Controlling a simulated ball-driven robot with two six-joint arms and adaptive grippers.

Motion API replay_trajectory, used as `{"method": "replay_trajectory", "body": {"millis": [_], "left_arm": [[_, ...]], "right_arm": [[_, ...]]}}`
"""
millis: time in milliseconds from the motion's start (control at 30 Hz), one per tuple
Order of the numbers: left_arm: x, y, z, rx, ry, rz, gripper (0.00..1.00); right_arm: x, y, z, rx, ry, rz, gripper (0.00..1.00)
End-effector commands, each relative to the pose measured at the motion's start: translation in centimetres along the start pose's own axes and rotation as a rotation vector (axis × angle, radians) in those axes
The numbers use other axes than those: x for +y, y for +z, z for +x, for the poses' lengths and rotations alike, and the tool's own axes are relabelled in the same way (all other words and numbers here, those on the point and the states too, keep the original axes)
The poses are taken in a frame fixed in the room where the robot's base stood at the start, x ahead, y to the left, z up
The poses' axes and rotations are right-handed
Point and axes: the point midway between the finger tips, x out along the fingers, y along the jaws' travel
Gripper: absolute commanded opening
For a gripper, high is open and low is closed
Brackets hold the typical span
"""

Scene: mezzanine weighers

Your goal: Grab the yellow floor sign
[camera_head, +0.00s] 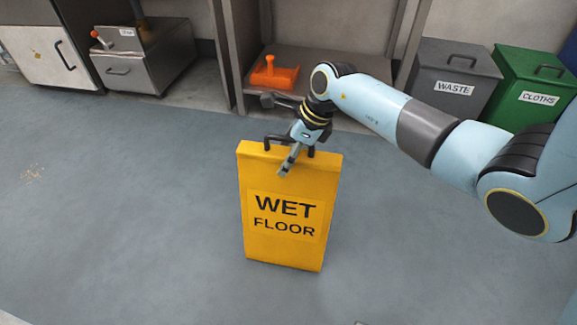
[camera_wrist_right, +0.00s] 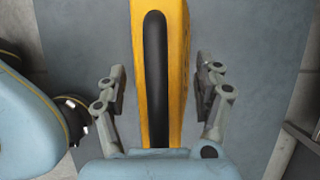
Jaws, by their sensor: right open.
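The yellow floor sign (camera_head: 288,185) stands upright on the floor, with WET FLOOR on its front and a black handle on top. My right gripper (camera_head: 284,160) is at the top of the sign, over the handle. In the right wrist view the sign's top (camera_wrist_right: 176,80) and black handle (camera_wrist_right: 156,75) lie between the two open fingers (camera_wrist_right: 160,85), with a gap visible on each side. Part of the handle is hidden behind the gripper in the head view. My left gripper is not in view.
A grey WASTE bin (camera_head: 447,88) and a green CLOTHS bin (camera_head: 530,100) stand at the back right. An orange object (camera_head: 275,75) sits on a low shelf behind the sign. Metal cabinets (camera_head: 145,60) are at the back left. The floor around the sign is clear.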

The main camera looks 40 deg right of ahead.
Motion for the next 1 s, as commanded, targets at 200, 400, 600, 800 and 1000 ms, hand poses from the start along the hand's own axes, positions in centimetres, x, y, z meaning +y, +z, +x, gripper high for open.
{"method": "replay_trajectory", "body": {"millis": [200,400,600,800,1000], "left_arm": [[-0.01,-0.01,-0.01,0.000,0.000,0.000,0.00],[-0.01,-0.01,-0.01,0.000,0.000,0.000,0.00],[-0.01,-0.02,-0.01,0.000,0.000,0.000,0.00],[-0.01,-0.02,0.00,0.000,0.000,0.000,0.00],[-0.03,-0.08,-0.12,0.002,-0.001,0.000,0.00]], "right_arm": [[0.00,0.01,-0.06,0.000,0.000,0.000,0.48],[0.01,0.00,-0.05,0.000,0.000,0.000,0.22],[0.01,-0.02,-0.05,0.000,0.000,0.000,0.00],[-0.05,0.10,-0.11,-0.002,-0.001,-0.001,0.00],[-0.06,0.18,-0.30,-0.002,-0.002,-0.001,0.00]]}}
